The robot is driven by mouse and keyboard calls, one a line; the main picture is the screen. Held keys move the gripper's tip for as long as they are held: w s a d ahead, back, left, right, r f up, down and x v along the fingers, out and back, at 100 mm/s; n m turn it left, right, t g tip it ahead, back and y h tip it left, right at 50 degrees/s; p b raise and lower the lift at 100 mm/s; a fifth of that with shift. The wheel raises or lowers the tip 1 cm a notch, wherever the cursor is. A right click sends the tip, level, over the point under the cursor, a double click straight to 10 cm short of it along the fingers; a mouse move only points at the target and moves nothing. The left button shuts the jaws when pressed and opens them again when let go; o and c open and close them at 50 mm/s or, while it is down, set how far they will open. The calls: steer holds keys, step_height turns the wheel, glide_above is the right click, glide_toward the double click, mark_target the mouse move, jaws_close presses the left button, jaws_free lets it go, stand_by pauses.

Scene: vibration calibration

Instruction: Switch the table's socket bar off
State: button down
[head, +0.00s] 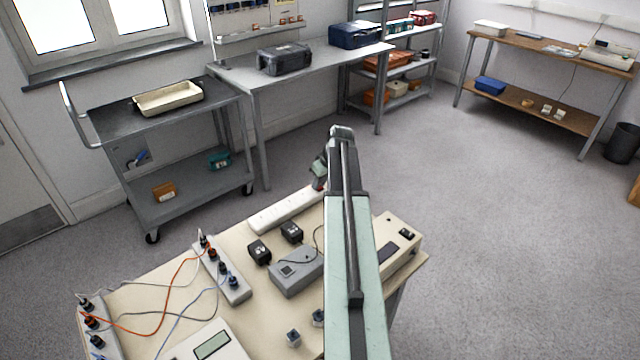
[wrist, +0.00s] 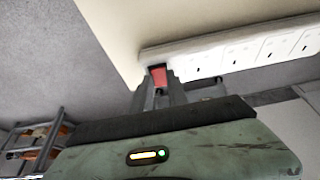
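The white socket bar (head: 285,210) lies along the far edge of the table (head: 150,290). In the wrist view the bar (wrist: 240,50) runs to the right, with a row of sockets. A red switch (wrist: 159,76) shows at its near end, just beyond my fingertips. My gripper (wrist: 160,92) is right at this end of the bar; I cannot tell whether it touches the switch. In the head view my gripper (head: 320,172) is by the bar's right end, partly hidden behind my arm. The gap between its fingers is unclear.
Black adapters (head: 291,233), a grey box (head: 297,272), a terminal strip (head: 222,268) with plugs and loose cables, and a beige instrument (head: 400,238) are on the table. A grey trolley (head: 180,185) stands behind it. The floor to the right is clear.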

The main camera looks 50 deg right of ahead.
steer(key=shift+w+d+r+g+p, duration=0.15)
steer(key=shift+w+r+g+p, duration=0.1)
steer(key=shift+g+p, duration=0.2)
steer(key=shift+w+g+p, duration=0.2)
steer(key=shift+g+p, duration=0.15)
steer(key=shift+g, duration=0.1)
steer(key=shift+f+g, duration=0.15)
steer(key=shift+g, duration=0.55)
steer(key=c, duration=1.3)
jaws_free()
